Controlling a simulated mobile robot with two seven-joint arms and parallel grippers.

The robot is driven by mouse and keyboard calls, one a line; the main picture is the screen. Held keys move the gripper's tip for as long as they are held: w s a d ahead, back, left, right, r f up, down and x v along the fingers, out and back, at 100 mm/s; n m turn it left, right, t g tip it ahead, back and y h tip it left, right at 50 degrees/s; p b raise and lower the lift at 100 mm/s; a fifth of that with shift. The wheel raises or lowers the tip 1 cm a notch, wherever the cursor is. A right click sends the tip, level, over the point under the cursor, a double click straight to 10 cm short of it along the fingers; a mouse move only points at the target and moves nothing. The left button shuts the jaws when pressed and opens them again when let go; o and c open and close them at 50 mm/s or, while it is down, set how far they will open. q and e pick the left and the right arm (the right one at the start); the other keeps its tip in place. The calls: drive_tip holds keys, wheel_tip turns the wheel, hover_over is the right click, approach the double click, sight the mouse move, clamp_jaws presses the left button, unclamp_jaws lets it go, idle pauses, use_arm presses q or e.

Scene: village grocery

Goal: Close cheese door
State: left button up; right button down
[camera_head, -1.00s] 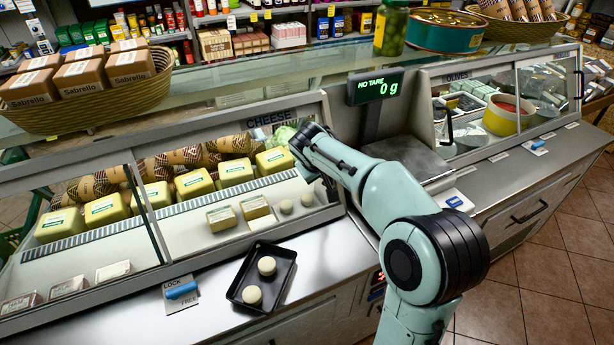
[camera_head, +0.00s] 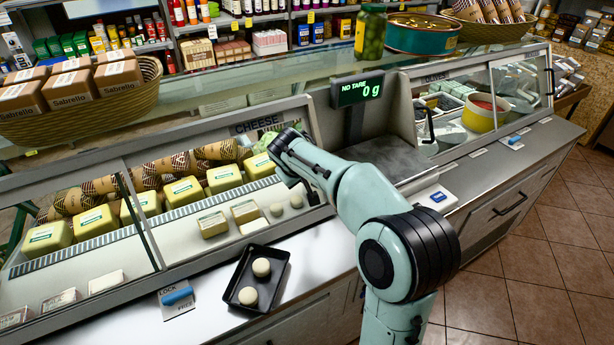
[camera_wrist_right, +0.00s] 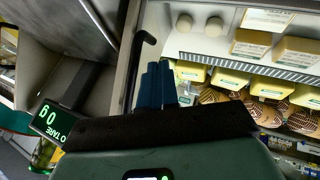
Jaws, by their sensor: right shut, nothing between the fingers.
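The cheese case (camera_head: 235,122) stands left of the scale in the head view. A glass pane (camera_head: 75,235) with an upright edge covers its left part. The right part shows cheese blocks with no clear pane in front, though clear glass is hard to tell. My right gripper (camera_wrist_right: 158,72) is shut and empty, its dark blue fingers over the case's right end. A black hooked handle (camera_wrist_right: 140,55) lies just left of the fingertips in the wrist view; whether they touch I cannot tell. In the head view my right arm hides the fingers. My left gripper is out of view.
A black tray (camera_head: 250,298) with two round cheeses lies on the counter, beside a blue lock lever (camera_head: 178,296). The scale display (camera_head: 358,90) and olive case (camera_head: 440,90) are right of the cheese case. A basket of boxes (camera_head: 140,100) sits on the upper shelf.

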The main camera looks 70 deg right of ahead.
drive_tip(key=w+v, duration=0.1)
drive_tip(key=v, duration=0.9)
drive_tip(key=shift+a+p, duration=0.35)
drive_tip(key=shift+a, duration=0.05)
